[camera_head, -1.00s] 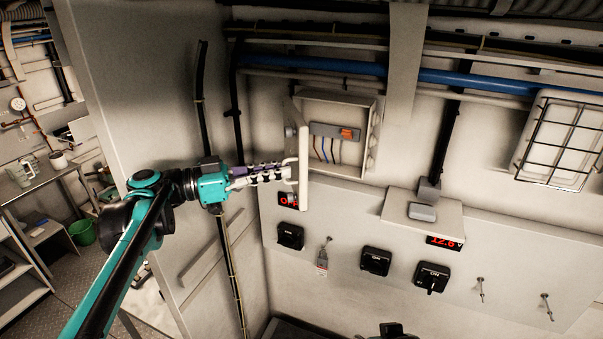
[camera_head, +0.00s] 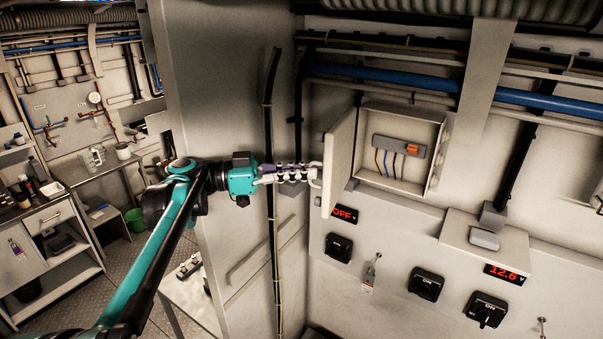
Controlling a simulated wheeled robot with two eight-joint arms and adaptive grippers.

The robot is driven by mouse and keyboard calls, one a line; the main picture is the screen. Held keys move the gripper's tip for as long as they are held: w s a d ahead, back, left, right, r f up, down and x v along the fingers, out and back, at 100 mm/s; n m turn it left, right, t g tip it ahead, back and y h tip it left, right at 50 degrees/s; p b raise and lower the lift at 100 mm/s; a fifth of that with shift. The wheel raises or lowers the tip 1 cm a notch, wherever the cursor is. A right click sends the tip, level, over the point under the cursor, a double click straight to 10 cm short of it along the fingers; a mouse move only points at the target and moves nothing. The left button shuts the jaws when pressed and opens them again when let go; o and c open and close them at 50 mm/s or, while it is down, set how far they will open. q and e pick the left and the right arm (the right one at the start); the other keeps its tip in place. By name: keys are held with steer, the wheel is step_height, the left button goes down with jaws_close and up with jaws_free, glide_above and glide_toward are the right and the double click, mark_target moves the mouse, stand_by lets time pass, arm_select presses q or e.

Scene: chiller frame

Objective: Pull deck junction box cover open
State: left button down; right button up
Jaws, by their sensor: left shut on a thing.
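The junction box (camera_head: 437,165) is mounted on the wall, with a terminal block (camera_head: 390,145), an orange part and several coloured wires visible inside. Its pale cover (camera_head: 338,160) stands swung out to the left, well away from the box opening. My left gripper (camera_head: 315,174) is at the cover's outer left side, shut on its handle; the fingers hide most of the handle. My right gripper is not in view.
A smaller wall box (camera_head: 485,238) sits to the right. A tall panel (camera_head: 205,120) stands left of the gripper. Shelves and a table (camera_head: 95,170) are farther left.

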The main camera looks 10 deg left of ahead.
arm_select(q)
steer(key=shift+w+r, duration=0.15)
steer(key=shift+r, duration=0.05)
steer(key=c, duration=1.9)
jaws_free()
steer(key=shift+d, duration=0.1)
steer(key=shift+o, duration=1.1)
steer(key=shift+w+d+f, duration=0.1)
steer(key=shift+w+d, duration=0.1)
steer(key=shift+w, duration=0.05)
steer(key=v, duration=1.2)
steer(key=shift+s, duration=0.15)
steer(key=shift+f, duration=0.1)
